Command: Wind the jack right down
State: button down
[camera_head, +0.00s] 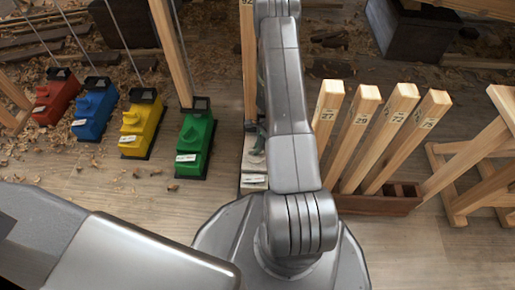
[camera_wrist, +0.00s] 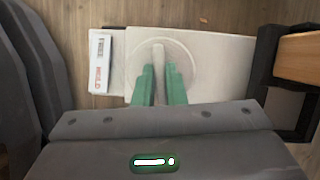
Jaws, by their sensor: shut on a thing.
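The white jack (camera_head: 253,163) stands on the floor, mostly hidden behind my arm in the head view. In the wrist view its pale top (camera_wrist: 222,60) fills the middle, with a round dial (camera_wrist: 185,57) and a label (camera_wrist: 100,62) with red print at its left end. My gripper (camera_wrist: 159,84) has green fingers shut on the jack's pale, narrow handle (camera_wrist: 158,60), which lies across the dial. A black bracket (camera_wrist: 264,62) at the jack's right end holds a wooden post (camera_wrist: 301,58). The jack's height is hard to judge.
Green (camera_head: 196,140), yellow (camera_head: 141,127), blue (camera_head: 95,112) and red (camera_head: 55,98) jacks stand in a row to the left. A brown rack (camera_head: 375,203) of numbered wooden posts and a wooden trestle (camera_head: 480,165) stand to the right. Shavings litter the floor.

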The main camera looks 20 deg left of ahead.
jog(key=shift+n, duration=0.3)
jog(key=n+g+h, duration=0.1)
jog(key=n, duration=0.3)
jog(key=shift+w+a, duration=0.1)
jog(key=n+h, duration=0.1)
jog(key=n, duration=0.2)
jog(key=n+g+h, duration=0.1)
jog(key=n, duration=0.2)
jog(key=shift+a, duration=0.15)
jog(key=shift+w+n+g, duration=0.1)
jog(key=shift+n+g, duration=0.2)
jog(key=c, duration=1.5)
grip_release()
notch_tip(320, 180, up, 10)
jog(key=p, duration=0.4)
jog(key=shift+p, duration=0.3)
